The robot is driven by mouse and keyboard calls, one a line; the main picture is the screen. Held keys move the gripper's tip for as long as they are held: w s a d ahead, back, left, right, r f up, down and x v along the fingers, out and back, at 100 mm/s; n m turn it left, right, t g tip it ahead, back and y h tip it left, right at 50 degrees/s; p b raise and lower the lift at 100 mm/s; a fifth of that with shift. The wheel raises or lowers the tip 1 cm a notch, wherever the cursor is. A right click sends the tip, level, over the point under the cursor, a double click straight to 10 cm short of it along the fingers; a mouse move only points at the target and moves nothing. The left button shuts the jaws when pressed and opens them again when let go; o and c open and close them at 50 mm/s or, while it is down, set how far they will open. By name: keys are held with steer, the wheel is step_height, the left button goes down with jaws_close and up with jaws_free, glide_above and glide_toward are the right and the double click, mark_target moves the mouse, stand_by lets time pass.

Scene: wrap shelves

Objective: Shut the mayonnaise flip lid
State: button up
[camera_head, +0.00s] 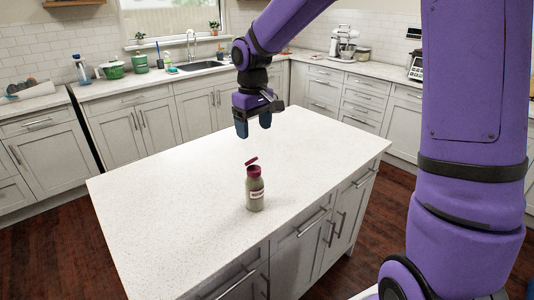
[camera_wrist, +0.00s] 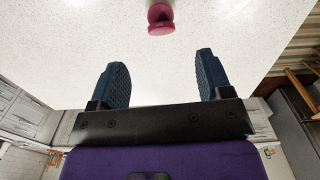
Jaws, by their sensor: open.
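The mayonnaise bottle (camera_head: 255,193) stands upright on the white island top, with a grey-green body, a pale label and a dark red cap. Its flip lid (camera_head: 251,161) is raised and tilted above the cap. In the wrist view the red lid and cap (camera_wrist: 160,18) show at the top edge, and the bottle body is mostly hidden. My gripper (camera_head: 253,130) hangs above the island, higher than the bottle and behind it, apart from it. Its two blue fingers (camera_wrist: 162,85) are spread with nothing between them.
The island top (camera_head: 180,190) is otherwise clear around the bottle.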

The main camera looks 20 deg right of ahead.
mark_target(256, 159)
step_height(256, 159, down, 10)
steer(key=shift+f, duration=0.15)
stand_by(0.3)
steer(key=c, duration=0.9)
steer(key=shift+c, duration=0.2)
steer(key=shift+s, duration=0.1)
steer(key=shift+s+d+f+t+y, duration=0.1)
steer(key=shift+s+f+t+y, duration=0.15)
steer(key=shift+t, duration=0.45)
steer(key=shift+s+d+f+t+y, duration=0.1)
steer(key=shift+f+t+y, duration=0.15)
steer(key=shift+t, duration=0.45)
steer(key=o, duration=0.9)
